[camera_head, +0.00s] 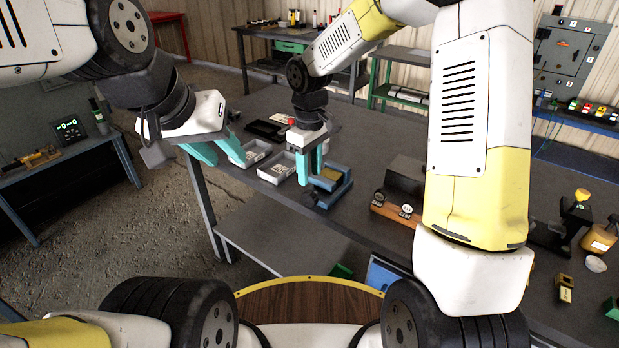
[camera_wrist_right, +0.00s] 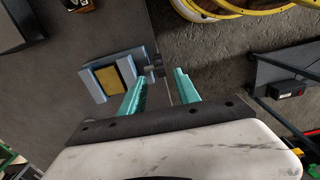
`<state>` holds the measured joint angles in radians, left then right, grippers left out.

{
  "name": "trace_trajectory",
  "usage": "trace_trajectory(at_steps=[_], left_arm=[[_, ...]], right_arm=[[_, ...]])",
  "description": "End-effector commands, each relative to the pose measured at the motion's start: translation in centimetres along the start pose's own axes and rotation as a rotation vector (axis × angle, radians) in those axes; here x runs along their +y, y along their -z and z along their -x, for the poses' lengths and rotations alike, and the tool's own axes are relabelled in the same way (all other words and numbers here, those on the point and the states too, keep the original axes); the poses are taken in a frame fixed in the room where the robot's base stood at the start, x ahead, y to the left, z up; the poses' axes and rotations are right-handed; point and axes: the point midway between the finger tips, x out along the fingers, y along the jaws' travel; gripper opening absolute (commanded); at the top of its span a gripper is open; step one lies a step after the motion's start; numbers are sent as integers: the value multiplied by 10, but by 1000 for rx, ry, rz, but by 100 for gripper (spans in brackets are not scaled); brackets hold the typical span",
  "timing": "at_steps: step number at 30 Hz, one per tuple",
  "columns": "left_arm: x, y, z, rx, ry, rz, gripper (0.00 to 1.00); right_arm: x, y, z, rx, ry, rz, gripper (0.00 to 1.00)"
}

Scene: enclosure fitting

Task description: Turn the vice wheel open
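The vice (camera_head: 340,192) is a small blue block-shaped tool near the front edge of the grey bench, with a yellow block (camera_head: 329,174) between its jaws. It also shows in the right wrist view (camera_wrist_right: 92,87). Its dark wheel (camera_head: 308,198) is on the side facing the bench edge and also shows in the right wrist view (camera_wrist_right: 156,70). My right gripper (camera_head: 310,168) is open, teal fingers pointing down beside the vice. In the right wrist view its fingertips (camera_wrist_right: 160,77) lie either side of the wheel's line; contact cannot be told. My left gripper (camera_head: 227,161) is open and empty, left of the trays.
Two light trays of small parts, one (camera_head: 279,168) beside the vice and one (camera_head: 248,153) further left, sit near the bench edge. A dark box on a wooden base (camera_head: 393,211) stands right of the vice. My right arm covers part of the bench. Bare floor lies left.

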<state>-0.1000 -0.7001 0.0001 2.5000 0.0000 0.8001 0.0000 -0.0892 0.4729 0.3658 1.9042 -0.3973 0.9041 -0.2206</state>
Motion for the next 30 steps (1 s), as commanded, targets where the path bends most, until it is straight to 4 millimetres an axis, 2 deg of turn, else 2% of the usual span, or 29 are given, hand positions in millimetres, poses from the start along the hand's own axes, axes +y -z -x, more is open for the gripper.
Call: trace_trajectory(at_steps=[5,12,18,28,30], left_arm=[[0,0,0,0,0,0,36],[0,0,0,0,0,0,36],[0,0,0,0,0,0,36],[0,0,0,0,0,0,36],[0,0,0,0,0,0,36]], right_arm=[[0,0,-11,3,-2,38,38],[0,0,-51,1,-1,36,38],[0,1,-72,3,-2,35,38],[0,1,-77,4,-2,33,38],[0,1,-77,4,-3,33,26]])
